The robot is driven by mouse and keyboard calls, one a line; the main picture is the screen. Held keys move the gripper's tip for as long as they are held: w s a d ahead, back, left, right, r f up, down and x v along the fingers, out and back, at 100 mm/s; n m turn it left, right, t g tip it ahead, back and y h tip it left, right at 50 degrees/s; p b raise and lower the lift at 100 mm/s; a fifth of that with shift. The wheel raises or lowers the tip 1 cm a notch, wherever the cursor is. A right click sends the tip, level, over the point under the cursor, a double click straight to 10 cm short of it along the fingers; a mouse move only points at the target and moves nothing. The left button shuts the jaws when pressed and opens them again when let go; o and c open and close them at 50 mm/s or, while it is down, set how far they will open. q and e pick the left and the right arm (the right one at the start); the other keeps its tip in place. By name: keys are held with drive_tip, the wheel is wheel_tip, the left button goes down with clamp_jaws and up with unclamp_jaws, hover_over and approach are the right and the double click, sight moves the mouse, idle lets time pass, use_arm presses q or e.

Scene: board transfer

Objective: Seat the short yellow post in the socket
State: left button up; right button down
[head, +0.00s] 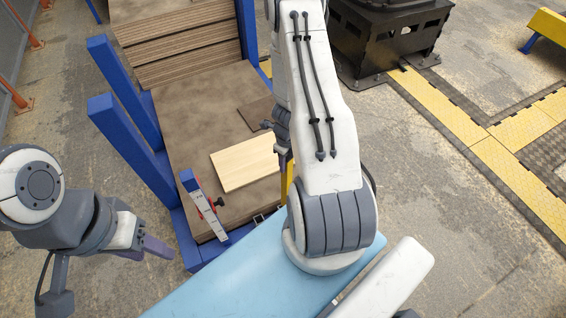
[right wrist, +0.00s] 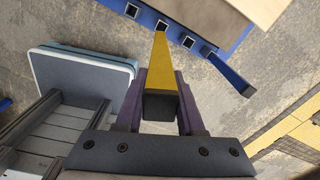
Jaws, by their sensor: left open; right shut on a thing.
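The short yellow post (right wrist: 159,62) is between the two purple fingers of my right gripper (right wrist: 162,88), which is shut on it. Its dark end faces the wrist camera and its far end points toward a row of square sockets (right wrist: 162,25) on the blue frame edge. From this view I cannot tell whether the far end touches or enters a socket. In the head view a sliver of the yellow post (head: 290,180) shows beside my right arm, which hides most of that gripper (head: 284,160). My left gripper (head: 150,248) is open and empty, left of the frame.
The blue-framed rack (head: 130,150) has a brown deck (head: 190,115) bearing a pale wooden board (head: 245,163). In the wrist view a blue post (right wrist: 230,75) rises right of the sockets.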

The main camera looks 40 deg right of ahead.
use_arm(q)
drive_tip(key=f+b, duration=0.1)
drive_tip(key=b, duration=0.1)
drive_tip(key=shift+f+b, duration=0.15)
drive_tip(key=shift+b, duration=0.2)
use_arm(e)
drive_tip(key=f, duration=0.1)
drive_tip(key=w+f, duration=0.1)
drive_tip(key=f, duration=0.3)
drive_tip(key=shift+w, duration=0.35)
use_arm(q)
drive_tip(key=shift+f, duration=0.1)
use_arm(e)
drive_tip(key=shift+f, duration=0.1)
drive_tip(key=shift+f+b, duration=0.5)
drive_tip(key=shift+b, duration=0.1)
use_arm(q)
drive_tip(key=shift+f, duration=0.5)
use_arm(e)
drive_tip(key=c, duration=0.5)
unclamp_jaws()
use_arm(q)
drive_tip(key=shift+r, duration=0.1)
use_arm(e)
drive_tip(key=shift+r, duration=0.1)
